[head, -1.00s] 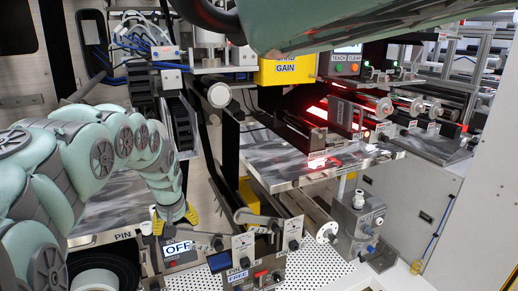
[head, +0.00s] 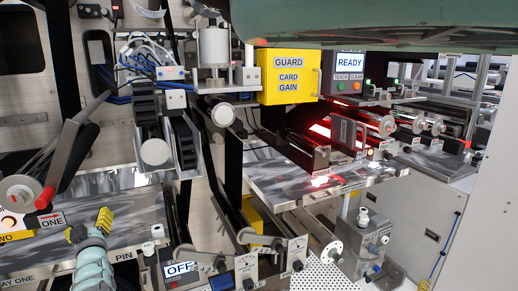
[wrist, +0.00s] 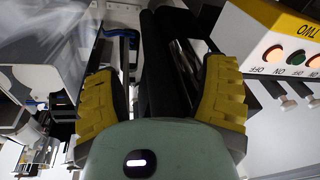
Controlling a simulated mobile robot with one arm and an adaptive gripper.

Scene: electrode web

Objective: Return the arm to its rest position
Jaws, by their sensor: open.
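My gripper (head: 90,226) has yellow ribbed fingers on a pale green arm. In the head view it is at the lower left, in front of a grey metal tray, pointing up and away. In the wrist view my gripper (wrist: 163,80) shows both yellow fingers spread wide, with nothing held between them. Dark rollers or bars run behind the gap. Most of my arm is below the head view's lower edge.
A grey tray (head: 140,210) lies behind my gripper, with an OFF box (head: 180,268) to its right. A reel with a red-tipped lever (head: 65,150) stands at the left. A yellow guard box (head: 288,75) and READY screen (head: 350,62) are further back.

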